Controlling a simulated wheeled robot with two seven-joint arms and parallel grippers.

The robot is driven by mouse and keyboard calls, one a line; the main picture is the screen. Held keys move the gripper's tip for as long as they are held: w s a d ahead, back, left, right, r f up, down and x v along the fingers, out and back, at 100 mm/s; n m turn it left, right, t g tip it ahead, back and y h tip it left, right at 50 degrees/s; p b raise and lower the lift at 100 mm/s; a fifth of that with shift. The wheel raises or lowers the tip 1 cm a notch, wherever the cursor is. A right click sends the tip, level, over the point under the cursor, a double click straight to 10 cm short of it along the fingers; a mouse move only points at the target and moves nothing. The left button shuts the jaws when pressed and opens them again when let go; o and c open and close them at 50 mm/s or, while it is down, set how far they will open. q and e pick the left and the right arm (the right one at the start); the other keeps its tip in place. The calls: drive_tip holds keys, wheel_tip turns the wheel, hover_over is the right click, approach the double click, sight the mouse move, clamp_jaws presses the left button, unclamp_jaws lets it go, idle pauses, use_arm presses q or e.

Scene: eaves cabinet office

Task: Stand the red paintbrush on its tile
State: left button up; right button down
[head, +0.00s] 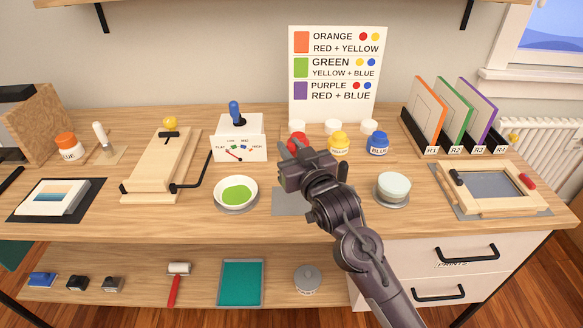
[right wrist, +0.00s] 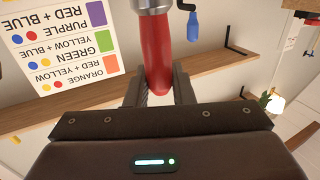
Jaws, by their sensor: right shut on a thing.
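My right gripper (head: 290,152) is over the middle of the worktop. In the right wrist view its two fingers (right wrist: 158,92) are shut on the red handle of the red paintbrush (right wrist: 158,50), whose silver collar shows at the top edge. The bristles are out of that view. In the head view I cannot clearly make out the brush; the gripper covers it. A flat grey square (head: 290,203), perhaps the tile, lies on the worktop, partly hidden by my right arm. My left gripper is not in view.
A bowl of green paint (head: 238,192) is just left of the grey square. A pale round pot (head: 393,186) stands on the right. Red (head: 295,141), yellow (head: 338,145) and blue (head: 377,145) jars stand behind. A white box with a blue lever (head: 238,135) is back left.

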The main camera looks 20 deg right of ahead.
wheel_tip(320, 180, down, 5)
drive_tip(key=shift+r, duration=0.1)
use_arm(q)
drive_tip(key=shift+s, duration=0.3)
use_arm(e)
drive_tip(key=c, duration=1.7)
unclamp_jaws()
drive_tip(key=shift+f, duration=0.25)
drive_tip(key=o, duration=0.4)
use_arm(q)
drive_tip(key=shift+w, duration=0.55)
use_arm(e)
drive_tip(key=shift+o, duration=0.2)
drive_tip(key=shift+r, duration=0.1)
